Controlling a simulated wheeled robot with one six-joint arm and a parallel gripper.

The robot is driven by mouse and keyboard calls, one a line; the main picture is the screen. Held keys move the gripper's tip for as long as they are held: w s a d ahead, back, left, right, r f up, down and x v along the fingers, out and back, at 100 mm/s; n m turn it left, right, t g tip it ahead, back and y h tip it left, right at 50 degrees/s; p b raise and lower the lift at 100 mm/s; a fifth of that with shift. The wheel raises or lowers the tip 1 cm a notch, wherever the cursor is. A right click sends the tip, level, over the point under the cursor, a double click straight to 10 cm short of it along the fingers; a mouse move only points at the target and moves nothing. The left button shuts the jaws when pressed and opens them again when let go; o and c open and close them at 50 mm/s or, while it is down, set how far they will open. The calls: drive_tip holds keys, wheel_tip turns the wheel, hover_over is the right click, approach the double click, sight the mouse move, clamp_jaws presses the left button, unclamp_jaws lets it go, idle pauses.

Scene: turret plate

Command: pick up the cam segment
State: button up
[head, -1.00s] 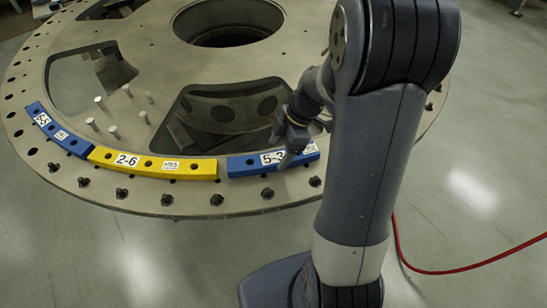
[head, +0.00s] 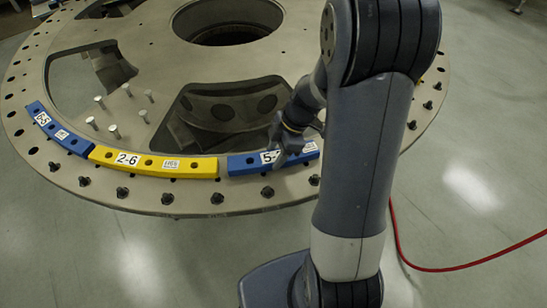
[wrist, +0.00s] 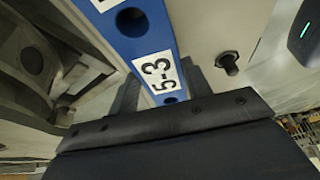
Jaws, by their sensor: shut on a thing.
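The blue cam segment labelled 5-3 (head: 241,165) lies along the near right rim of the turret plate, its label partly covered by my gripper (head: 287,152). In the wrist view the blue segment (wrist: 152,43) runs up between the two fingers of my gripper (wrist: 162,90), one on each side. The jaws are shut on it near the 5-3 label. The segment looks to be resting on the plate; I see no clear gap under it. The fingertips' lower ends are hidden.
A yellow segment labelled 2-6 (head: 150,164) lies just left of the blue one, and another blue segment (head: 57,131) farther left. Several pins (head: 113,131) stand on the turret plate (head: 150,203). Bolts line its rim. A red cable (head: 400,255) lies on the floor at right.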

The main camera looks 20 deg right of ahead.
drive_tip(key=c, duration=0.3)
